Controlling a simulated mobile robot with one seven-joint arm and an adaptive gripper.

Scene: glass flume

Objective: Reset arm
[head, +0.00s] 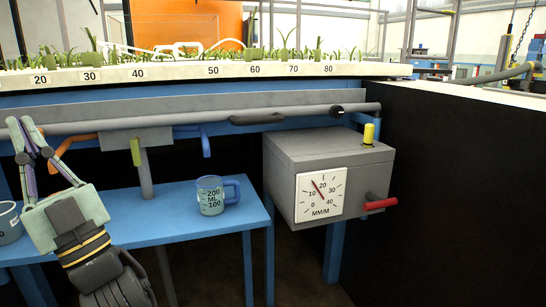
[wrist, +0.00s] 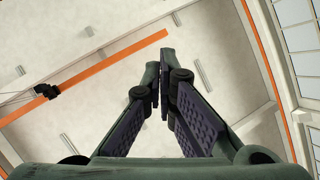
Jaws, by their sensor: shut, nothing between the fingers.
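My gripper (head: 31,134) is at the left of the head view, raised in front of the blue bench and pointing upward. Its two fingers meet at the tips, and nothing is between them. In the wrist view the closed fingers (wrist: 164,78) point up toward the pale ceiling, with no object near them.
A blue measuring cup (head: 211,196) stands on the blue bench (head: 160,222); another cup (head: 8,222) is at the left edge. A grey box (head: 330,155) with a dial (head: 320,194) and red handle (head: 381,203) stands right. The numbered flume edge (head: 180,72) runs above.

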